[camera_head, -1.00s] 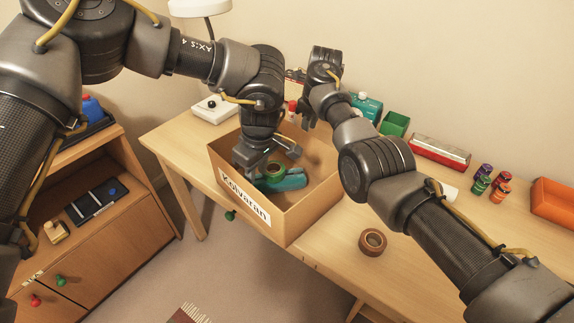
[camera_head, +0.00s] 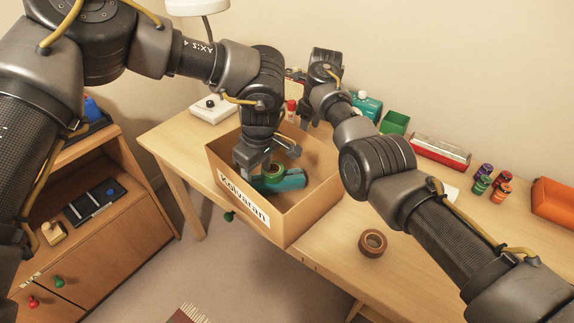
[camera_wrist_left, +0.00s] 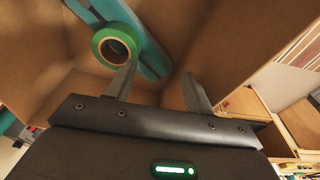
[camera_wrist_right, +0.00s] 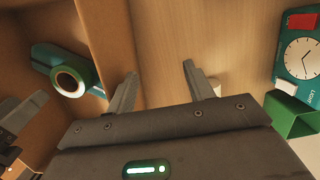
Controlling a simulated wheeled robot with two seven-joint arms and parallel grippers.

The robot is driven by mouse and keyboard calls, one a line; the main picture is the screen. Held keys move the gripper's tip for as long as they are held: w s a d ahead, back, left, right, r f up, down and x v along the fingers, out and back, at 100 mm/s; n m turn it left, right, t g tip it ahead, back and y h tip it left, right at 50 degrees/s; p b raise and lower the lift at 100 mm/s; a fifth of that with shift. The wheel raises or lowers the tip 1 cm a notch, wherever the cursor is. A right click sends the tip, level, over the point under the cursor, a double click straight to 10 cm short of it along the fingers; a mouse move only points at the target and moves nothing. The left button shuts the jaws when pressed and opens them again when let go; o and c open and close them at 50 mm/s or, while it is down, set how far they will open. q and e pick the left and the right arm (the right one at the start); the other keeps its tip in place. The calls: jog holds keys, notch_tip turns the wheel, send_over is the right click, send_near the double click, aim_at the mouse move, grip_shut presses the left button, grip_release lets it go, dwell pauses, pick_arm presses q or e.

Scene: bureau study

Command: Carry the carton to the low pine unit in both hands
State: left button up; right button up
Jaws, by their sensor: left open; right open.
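The open-topped carton (camera_head: 310,212), labelled "Kolvaran", stands on the desk. Inside lie a green tape roll (camera_head: 274,172) and a teal object (camera_head: 291,181). My left gripper (camera_head: 265,160) is open over the carton's left part; in the left wrist view its fingers (camera_wrist_left: 158,88) are close to a carton wall. I cannot tell whether either gripper touches the cardboard. A low wooden unit (camera_head: 135,238) stands at the left.
Floor shows between desk and unit.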

pick_arm(q)
jog(key=o, duration=0.4)
jog(key=shift+w+f, duration=0.1)
jog(key=shift+c, duration=0.2)
pick_arm(e)
jog(key=o, duration=0.4)
jog(key=shift+a+f, duration=0.1)
jog(key=shift+c, duration=0.2)
